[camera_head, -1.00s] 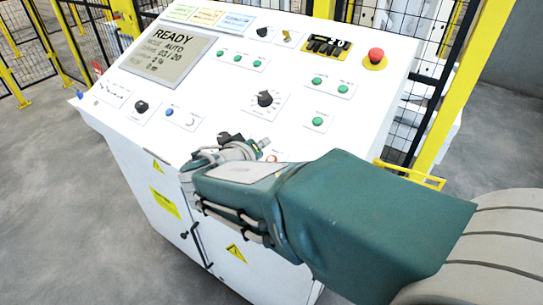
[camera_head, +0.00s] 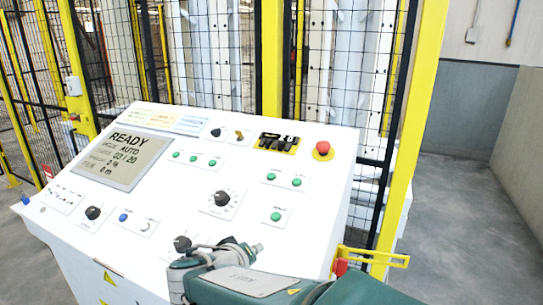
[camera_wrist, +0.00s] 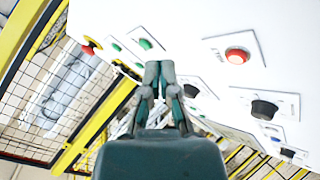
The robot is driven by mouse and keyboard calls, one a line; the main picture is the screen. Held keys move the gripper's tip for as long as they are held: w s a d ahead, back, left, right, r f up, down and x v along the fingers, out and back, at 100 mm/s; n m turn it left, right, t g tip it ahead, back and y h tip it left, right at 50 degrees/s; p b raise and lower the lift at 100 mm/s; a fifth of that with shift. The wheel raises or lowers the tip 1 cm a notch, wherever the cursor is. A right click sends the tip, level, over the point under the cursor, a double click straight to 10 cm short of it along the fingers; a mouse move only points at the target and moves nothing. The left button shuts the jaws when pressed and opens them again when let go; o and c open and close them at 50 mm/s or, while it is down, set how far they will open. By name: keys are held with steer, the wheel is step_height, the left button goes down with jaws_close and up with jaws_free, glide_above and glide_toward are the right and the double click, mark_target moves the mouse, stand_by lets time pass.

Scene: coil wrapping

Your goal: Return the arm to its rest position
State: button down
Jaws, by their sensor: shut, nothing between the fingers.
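My gripper (camera_head: 235,252) shows at the bottom middle of the head view, in front of the lower part of the white control panel (camera_head: 150,210). Much of my arm is cut off by the bottom edge. In the wrist view my gripper (camera_wrist: 160,70) has its two fingers together, with nothing between them. The panel (camera_wrist: 190,22) fills the top of that view beyond the fingertips. I cannot tell the exact gap between fingertips and panel. A red button (camera_wrist: 237,55) and a black knob (camera_wrist: 263,108) lie to the right of the fingers.
The panel's screen (camera_head: 135,158) reads READY and AUTO. A red emergency button (camera_head: 323,149) sits at its upper right. Yellow posts (camera_head: 412,130) and black mesh fencing stand behind the panel. Open grey floor (camera_head: 465,210) lies to the right.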

steer(key=s+d+g, duration=0.1)
steer(key=d, duration=0.2)
steer(key=s+d+m+g, duration=0.1)
steer(key=d, duration=0.3)
steer(key=s+d+m+g, duration=0.1)
steer(key=d, duration=0.3)
steer(key=shift+s+f+h, duration=0.1)
steer(key=shift+s+h, duration=0.05)
steer(key=shift+h, duration=0.25)
steer(key=s+d+f+m+g+y, duration=0.1)
steer(key=s+d+m+y, duration=0.1)
steer(key=s+d, duration=0.3)
steer(key=s+d+f+m+g+y, duration=0.1)
steer(key=s+d+m+y, duration=0.1)
steer(key=s, duration=0.8)
steer(key=d+y, duration=0.1)
steer(key=d, duration=0.1)
steer(key=shift+d+g, duration=0.35)
steer(key=shift+g, duration=0.05)
steer(key=c, duration=1.3)
jaws_free()
steer(key=shift+w, duration=0.1)
steer(key=shift+c, duration=0.2)
